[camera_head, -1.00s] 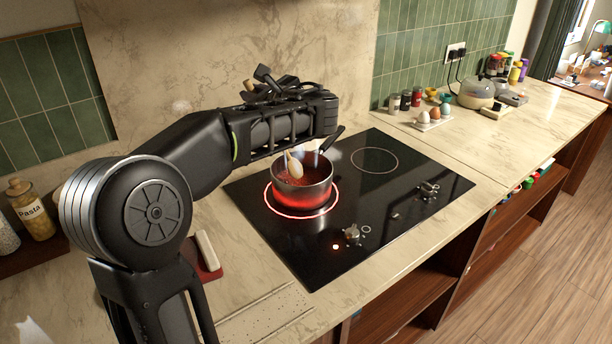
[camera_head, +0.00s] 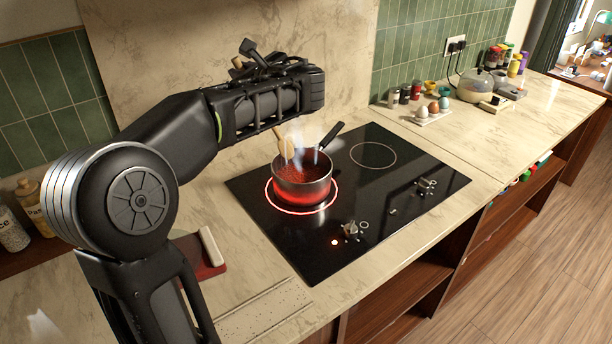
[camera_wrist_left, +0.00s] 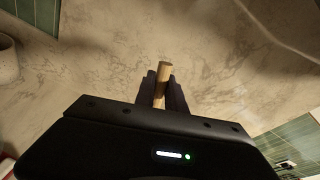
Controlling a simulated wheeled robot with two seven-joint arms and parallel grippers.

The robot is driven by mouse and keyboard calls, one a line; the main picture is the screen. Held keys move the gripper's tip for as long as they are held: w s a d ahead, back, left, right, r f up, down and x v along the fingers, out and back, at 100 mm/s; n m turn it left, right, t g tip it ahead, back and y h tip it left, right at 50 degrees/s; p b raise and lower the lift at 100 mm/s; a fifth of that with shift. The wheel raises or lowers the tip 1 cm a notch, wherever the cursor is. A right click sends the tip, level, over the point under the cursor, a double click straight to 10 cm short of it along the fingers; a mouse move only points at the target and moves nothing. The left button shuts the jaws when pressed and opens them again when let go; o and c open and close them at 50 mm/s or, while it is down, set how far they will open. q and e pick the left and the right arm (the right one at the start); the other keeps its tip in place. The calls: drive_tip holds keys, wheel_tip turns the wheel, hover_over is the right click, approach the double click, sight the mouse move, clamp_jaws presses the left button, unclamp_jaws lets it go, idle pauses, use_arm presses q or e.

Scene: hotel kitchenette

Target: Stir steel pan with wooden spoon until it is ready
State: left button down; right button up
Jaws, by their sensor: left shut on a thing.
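The steel pan (camera_head: 303,188) with a dark handle sits on the glowing left burner. Red food (camera_head: 300,173) is in it and steam rises. The wooden spoon (camera_head: 286,144) shows its lower end just over the pan's back left rim; I cannot tell whether it touches the rim. Its handle end shows beyond my arm, and in the left wrist view the spoon handle (camera_wrist_left: 163,77) is between the fingers. My left gripper (camera_head: 258,60) is shut on the handle above the pan, partly hidden by my arm; its fingers show in the left wrist view (camera_wrist_left: 161,90). My right gripper is not in view.
The black cooktop (camera_head: 390,215) has a free right burner and front knobs, with a red light lit. Egg cups (camera_head: 433,113) and spice jars (camera_head: 404,95) stand behind right. A red-and-white object (camera_head: 209,255) lies at left beside my arm. The right counter has free room.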

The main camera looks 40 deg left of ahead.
use_arm(q)
wheel_tip(320, 180, up, 5)
drive_tip(key=p, duration=0.3)
drive_tip(key=shift+f, duration=0.2)
idle(0.3)
